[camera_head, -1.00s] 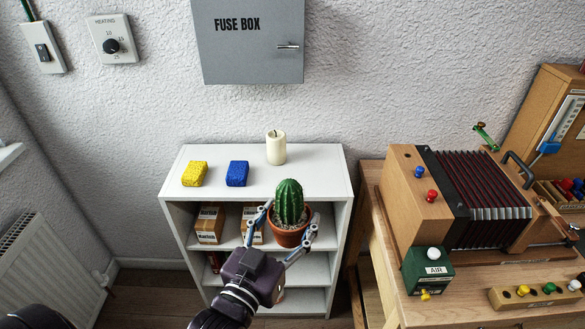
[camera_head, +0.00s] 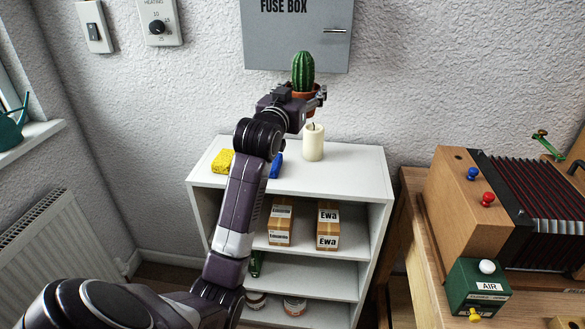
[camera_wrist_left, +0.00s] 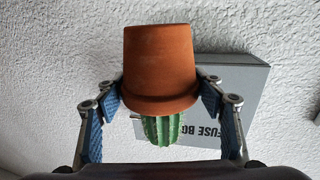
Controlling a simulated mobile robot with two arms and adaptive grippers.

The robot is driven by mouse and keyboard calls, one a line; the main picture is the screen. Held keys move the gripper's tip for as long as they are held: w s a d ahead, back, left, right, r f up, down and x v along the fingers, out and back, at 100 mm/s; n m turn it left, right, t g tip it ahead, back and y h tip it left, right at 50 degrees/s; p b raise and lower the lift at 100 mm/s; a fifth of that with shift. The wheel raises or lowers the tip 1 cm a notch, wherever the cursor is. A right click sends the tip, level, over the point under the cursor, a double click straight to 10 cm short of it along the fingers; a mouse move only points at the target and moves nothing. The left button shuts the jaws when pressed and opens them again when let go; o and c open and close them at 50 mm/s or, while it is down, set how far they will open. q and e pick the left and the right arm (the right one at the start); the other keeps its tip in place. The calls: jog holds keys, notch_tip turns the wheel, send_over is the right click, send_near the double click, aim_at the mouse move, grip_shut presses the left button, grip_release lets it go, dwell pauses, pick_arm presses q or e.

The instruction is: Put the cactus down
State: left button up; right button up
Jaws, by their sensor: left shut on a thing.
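The green cactus (camera_head: 303,68) stands upright in a terracotta pot (camera_head: 312,103). My left gripper (camera_head: 306,97) is shut on the pot and holds it in front of the wall, in the picture just above the candle. In the left wrist view the pot (camera_wrist_left: 160,65) sits between the two blue-padded fingers, and the cactus (camera_wrist_left: 162,128) shows below its rim. The gripper body hides part of the pot in the head view. My right gripper is in neither view.
The white shelf unit (camera_head: 350,180) carries a cream candle (camera_head: 314,142), a yellow sponge (camera_head: 222,161) and a partly hidden blue sponge (camera_head: 276,166) on top. The top's right part is clear. The grey fuse box (camera_head: 300,40) is on the wall. An accordion-like device (camera_head: 520,210) stands right.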

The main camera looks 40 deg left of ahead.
pick_arm(q)
jog(key=shift+a, duration=0.25)
notch_tip(320, 180, down, 19)
jog(key=shift+f, duration=0.15)
jog(key=o, duration=1.5)
jog(key=shift+f, duration=0.15)
jog(key=shift+o, duration=0.2)
